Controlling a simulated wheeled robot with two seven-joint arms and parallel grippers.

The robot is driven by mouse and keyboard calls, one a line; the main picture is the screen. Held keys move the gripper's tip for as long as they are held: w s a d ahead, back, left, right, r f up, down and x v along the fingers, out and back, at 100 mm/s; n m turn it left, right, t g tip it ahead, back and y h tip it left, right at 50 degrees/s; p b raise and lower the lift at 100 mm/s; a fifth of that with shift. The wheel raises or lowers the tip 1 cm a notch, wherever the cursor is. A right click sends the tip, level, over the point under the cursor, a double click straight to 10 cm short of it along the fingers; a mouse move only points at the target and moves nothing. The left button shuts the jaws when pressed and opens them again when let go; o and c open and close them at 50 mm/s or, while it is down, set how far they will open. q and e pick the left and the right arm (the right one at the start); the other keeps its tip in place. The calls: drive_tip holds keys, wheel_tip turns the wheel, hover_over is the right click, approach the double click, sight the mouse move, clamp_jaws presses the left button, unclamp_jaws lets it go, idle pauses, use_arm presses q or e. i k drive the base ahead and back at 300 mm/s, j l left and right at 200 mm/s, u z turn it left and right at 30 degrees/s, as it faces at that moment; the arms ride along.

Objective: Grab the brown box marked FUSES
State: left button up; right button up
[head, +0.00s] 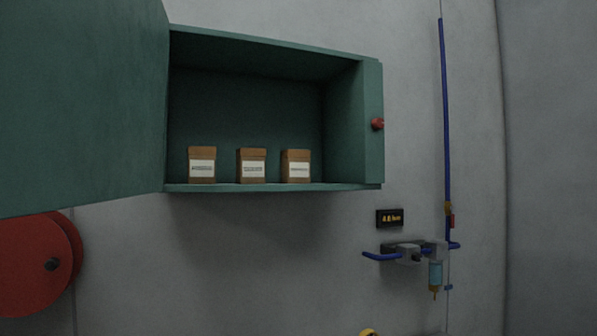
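Three small brown boxes with white labels stand upright in a row on the floor of an open green wall cabinet (275,188). They are the left box (202,153), the middle box (251,154) and the right box (296,155). The print on the labels is too small and blurred to read, so I cannot tell which one is marked FUSES. There are small gaps between the boxes. Neither of my grippers is in the head view.
The cabinet's green door (80,100) is swung open to the left. A red knob (377,124) is on the cabinet's right side. A red wheel (35,265) is at lower left. Blue pipe (444,110), a small display (389,218) and a valve unit (408,253) are on the right wall.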

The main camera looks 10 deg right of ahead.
sight(200, 159)
drive_tip(key=i+l, duration=0.1)
drive_tip(key=l, duration=0.3)
drive_tip(key=i+l, duration=0.1)
drive_tip(key=l, duration=0.3)
drive_tip(key=i+l, duration=0.1)
drive_tip(key=l, duration=0.35)
drive_tip(key=i+l, duration=0.1)
drive_tip(key=l, duration=0.3)
